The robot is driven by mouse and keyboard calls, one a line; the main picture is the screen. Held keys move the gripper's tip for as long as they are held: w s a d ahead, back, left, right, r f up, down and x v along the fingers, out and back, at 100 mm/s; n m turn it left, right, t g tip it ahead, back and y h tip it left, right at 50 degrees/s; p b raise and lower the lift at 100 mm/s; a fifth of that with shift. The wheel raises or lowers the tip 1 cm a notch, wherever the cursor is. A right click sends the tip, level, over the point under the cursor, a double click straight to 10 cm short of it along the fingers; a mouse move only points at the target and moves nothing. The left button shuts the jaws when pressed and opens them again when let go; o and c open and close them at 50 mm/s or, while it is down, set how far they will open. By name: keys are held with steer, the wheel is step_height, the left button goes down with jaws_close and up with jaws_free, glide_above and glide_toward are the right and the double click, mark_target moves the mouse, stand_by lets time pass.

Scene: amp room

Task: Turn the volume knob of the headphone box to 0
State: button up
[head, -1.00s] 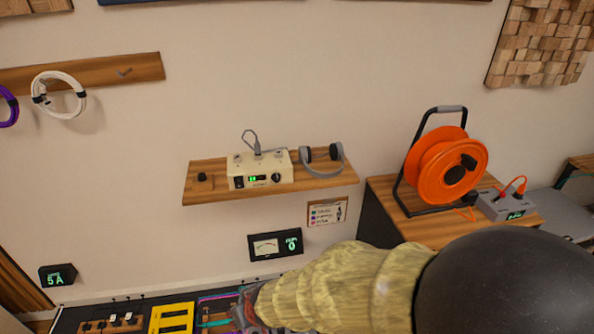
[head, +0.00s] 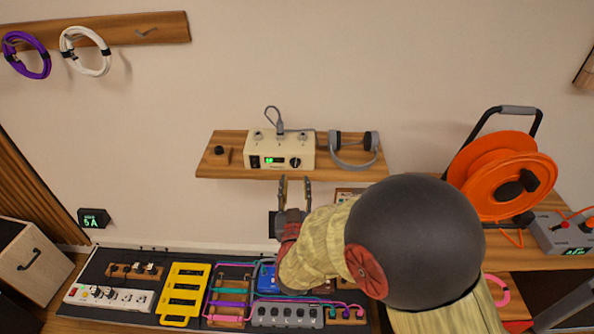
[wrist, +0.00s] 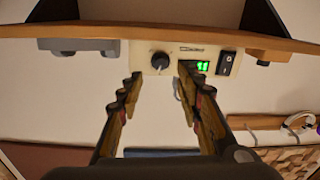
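The headphone box (head: 272,142) is cream-coloured and sits on a wooden wall shelf (head: 228,173). Its black volume knob (head: 295,162) is at the front right, beside a small green display (head: 275,160). In the wrist view, which looks upside down, the knob (wrist: 160,61) shows between the fingertips, with a light pointer mark; its exact setting is too small to read. My gripper (head: 295,181) is open and empty, just below and in front of the box. In the wrist view the fingers (wrist: 160,76) are apart on either side of the knob, not visibly touching it.
Grey headphones (head: 355,150) lie right of the box and a small black knob on a wooden block (head: 219,151) stands left. A pedalboard (head: 145,258) lies below. An orange cable reel (head: 500,175) stands at right. The wall above the shelf is clear.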

mark_target(295, 166)
steer(key=w+b, duration=0.1)
steer(key=w, duration=0.5)
steer(key=shift+w, duration=0.15)
steer(key=shift+c, duration=1.1)
jaws_close()
